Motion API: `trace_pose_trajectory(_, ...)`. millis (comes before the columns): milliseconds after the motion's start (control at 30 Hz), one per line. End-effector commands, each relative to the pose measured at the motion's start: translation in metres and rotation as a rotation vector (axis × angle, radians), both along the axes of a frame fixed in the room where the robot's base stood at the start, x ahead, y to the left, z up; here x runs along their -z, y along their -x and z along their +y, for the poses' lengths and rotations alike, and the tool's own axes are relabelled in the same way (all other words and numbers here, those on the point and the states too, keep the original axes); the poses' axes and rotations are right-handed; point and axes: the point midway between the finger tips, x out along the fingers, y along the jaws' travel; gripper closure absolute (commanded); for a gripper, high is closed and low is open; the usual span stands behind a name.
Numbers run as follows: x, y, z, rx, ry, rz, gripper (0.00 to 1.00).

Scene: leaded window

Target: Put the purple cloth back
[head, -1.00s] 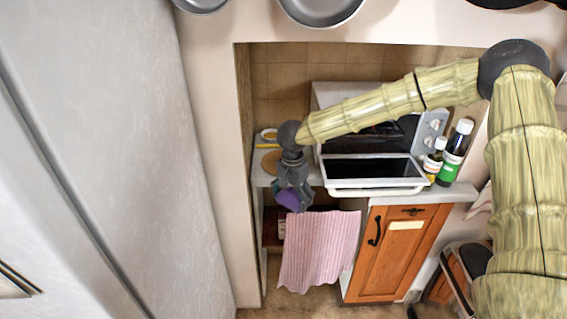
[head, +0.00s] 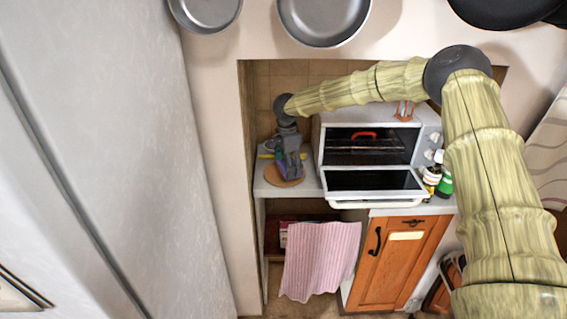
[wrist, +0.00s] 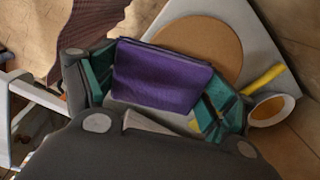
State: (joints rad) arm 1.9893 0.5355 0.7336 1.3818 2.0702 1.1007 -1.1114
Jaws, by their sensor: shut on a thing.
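The purple cloth (wrist: 160,75) is a folded dark purple piece between the two teal fingers of my gripper (wrist: 155,95) in the wrist view. My gripper is shut on it. In the head view my gripper (head: 288,165) hangs over the left part of the counter, beside the open oven. Only a sliver of the purple cloth (head: 281,164) shows there. A round tan board (wrist: 200,45) lies on the counter behind the cloth in the wrist view. Whether the cloth touches the board or counter I cannot tell.
The toaster oven (head: 370,150) stands right of my gripper with its door (head: 372,180) open. A pink striped towel (head: 318,260) hangs below. Bottles (head: 440,182) stand at the right. A yellow item (wrist: 264,79) and a small bowl (wrist: 272,108) lie near the board.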

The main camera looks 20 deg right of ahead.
Motion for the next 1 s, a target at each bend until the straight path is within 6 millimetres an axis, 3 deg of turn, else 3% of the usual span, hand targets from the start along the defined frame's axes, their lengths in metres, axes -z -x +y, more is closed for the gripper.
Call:
trace_pose_trajectory(100, 0.000, -0.021, 0.000, 0.001, 0.001, 0.001, 0.42)
trace_pose_trajectory(300, 0.003, -0.044, -0.001, 0.001, 0.001, 0.000, 0.42)
trace_pose_trajectory(600, 0.005, -0.056, -0.001, 0.000, 0.001, 0.000, 0.42)
trace_pose_trajectory(1000, 0.040, -0.055, -0.001, -0.001, 0.000, -0.001, 0.42)
